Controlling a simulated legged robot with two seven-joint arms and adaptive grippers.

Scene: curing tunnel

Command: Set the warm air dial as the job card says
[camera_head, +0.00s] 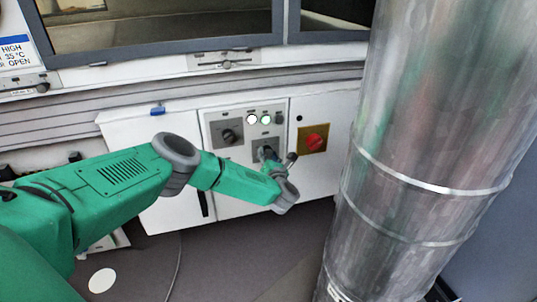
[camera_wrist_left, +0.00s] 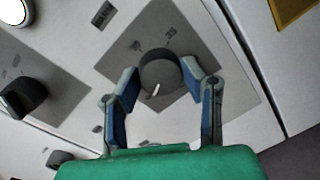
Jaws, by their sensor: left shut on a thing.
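My left gripper (camera_head: 270,153) reaches the white control panel (camera_head: 245,106) from the left. In the left wrist view, its two fingers (camera_wrist_left: 162,80) are on either side of a dark round dial (camera_wrist_left: 161,70) on a grey plate and are shut on it. The dial's white mark points to the lower left of that view. My right gripper is out of view.
Another dark dial (camera_head: 229,135) is left of the held one. A red knob (camera_head: 317,143) on a yellow plate is to the right. A large metal duct (camera_head: 420,140) stands close on the right.

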